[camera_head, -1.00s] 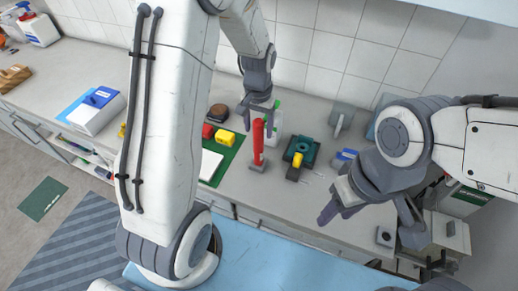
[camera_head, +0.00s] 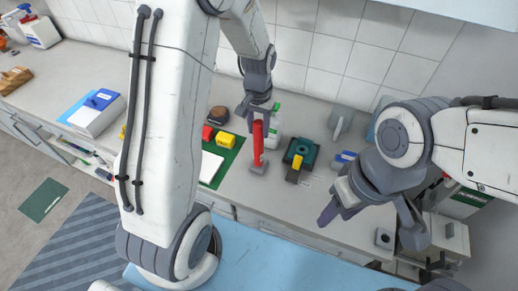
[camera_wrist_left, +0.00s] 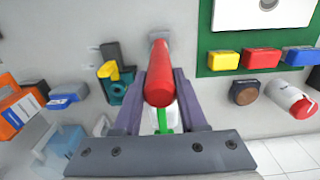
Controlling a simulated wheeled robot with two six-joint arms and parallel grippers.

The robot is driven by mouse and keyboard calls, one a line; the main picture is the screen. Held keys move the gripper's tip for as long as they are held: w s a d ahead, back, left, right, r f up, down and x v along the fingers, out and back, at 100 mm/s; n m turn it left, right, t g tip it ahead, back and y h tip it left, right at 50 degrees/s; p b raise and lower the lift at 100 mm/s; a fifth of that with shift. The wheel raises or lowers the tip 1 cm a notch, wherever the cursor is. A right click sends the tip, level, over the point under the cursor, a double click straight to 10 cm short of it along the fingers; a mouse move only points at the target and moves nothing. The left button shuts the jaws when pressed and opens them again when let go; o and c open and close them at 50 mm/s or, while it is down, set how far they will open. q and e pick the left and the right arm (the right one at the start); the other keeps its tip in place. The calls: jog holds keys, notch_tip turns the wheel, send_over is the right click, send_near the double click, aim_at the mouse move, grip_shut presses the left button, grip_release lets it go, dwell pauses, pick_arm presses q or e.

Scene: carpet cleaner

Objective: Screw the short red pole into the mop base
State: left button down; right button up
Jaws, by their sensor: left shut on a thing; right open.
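The short red pole (camera_head: 258,146) stands nearly upright over the counter, its upper end in my left gripper (camera_head: 258,113). The left gripper is shut on it. The small grey mop base (camera_head: 260,168) lies on the counter right at the pole's lower end. I cannot tell whether the pole is screwed into it. In the left wrist view the red pole (camera_wrist_left: 162,77) sits between the two fingers and hides most of what is beneath its lower end. My right gripper (camera_head: 368,218) is open and empty, in front of the counter's right part.
A teal and yellow block (camera_head: 301,153) stands just right of the pole. A green mat (camera_head: 213,178) with yellow and red blocks (camera_head: 226,140) lies to the left. A white bottle (camera_head: 273,125) stands behind the pole. Grey blocks (camera_head: 340,120) stand farther right.

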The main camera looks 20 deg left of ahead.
aim_at(258, 122)
pick_arm(q)
jog(key=shift+r+p, duration=0.35)
jog(key=shift+r, duration=0.05)
jog(key=shift+r+p, duration=1.3)
jog(key=shift+r, duration=0.15)
jog(key=shift+f+b, duration=1.5)
jog(key=shift+f, duration=0.6)
jog(key=shift+c, duration=1.9)
grip_release()
notch_tip(258, 122, up, 9)
jog(key=p, duration=0.7)
jog(key=shift+r+p, duration=0.15)
jog(key=shift+p, duration=0.25)
